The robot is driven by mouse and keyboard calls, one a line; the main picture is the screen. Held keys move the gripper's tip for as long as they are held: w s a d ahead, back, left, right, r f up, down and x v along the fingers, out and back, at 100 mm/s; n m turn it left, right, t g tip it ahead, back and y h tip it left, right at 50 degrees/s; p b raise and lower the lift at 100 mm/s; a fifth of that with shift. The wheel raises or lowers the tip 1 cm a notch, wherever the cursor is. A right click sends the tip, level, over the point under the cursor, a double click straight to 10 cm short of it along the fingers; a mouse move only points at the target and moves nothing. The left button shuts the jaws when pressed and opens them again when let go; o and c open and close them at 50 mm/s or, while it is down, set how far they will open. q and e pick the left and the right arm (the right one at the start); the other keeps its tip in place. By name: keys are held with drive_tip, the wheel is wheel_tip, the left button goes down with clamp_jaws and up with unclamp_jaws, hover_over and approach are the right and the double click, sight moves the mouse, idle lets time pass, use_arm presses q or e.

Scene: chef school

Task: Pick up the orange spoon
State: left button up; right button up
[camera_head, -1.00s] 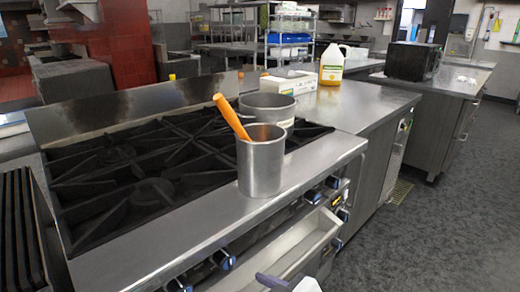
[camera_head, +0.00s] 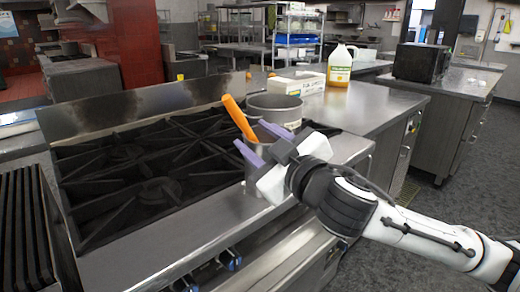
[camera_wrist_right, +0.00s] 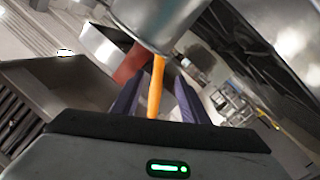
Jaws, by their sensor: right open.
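The orange spoon (camera_head: 238,117) leans in a metal pot (camera_head: 252,182) at the stove's front edge, its top end sticking up to the left. My right gripper (camera_head: 254,138) is at the pot's rim in the head view, its purple fingers apart and partly hiding the pot. In the right wrist view, the spoon (camera_wrist_right: 156,88) shows between the two open fingers, with the pot (camera_wrist_right: 160,18) above it. I cannot tell whether either finger touches the spoon. The spoon's lower end is hidden in the pot. My left gripper is out of view.
A wider metal pot (camera_head: 275,108) stands just behind, close to the spoon. Black burner grates (camera_head: 140,175) cover the stove. A white box (camera_head: 298,84) and a jug (camera_head: 340,66) stand on the counter farther back. Bare grey floor lies to the right.

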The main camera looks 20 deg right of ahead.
sight(248, 130)
drive_tip(key=shift+w+a+r+p, duration=0.1)
drive_tip(key=shift+w+p, duration=0.15)
drive_tip(key=shift+w, duration=1.15)
drive_tip(key=shift+w+a+r+p, duration=0.1)
drive_tip(key=shift+w+p, duration=0.1)
drive_tip(key=shift+w, duration=1.15)
clamp_jaws()
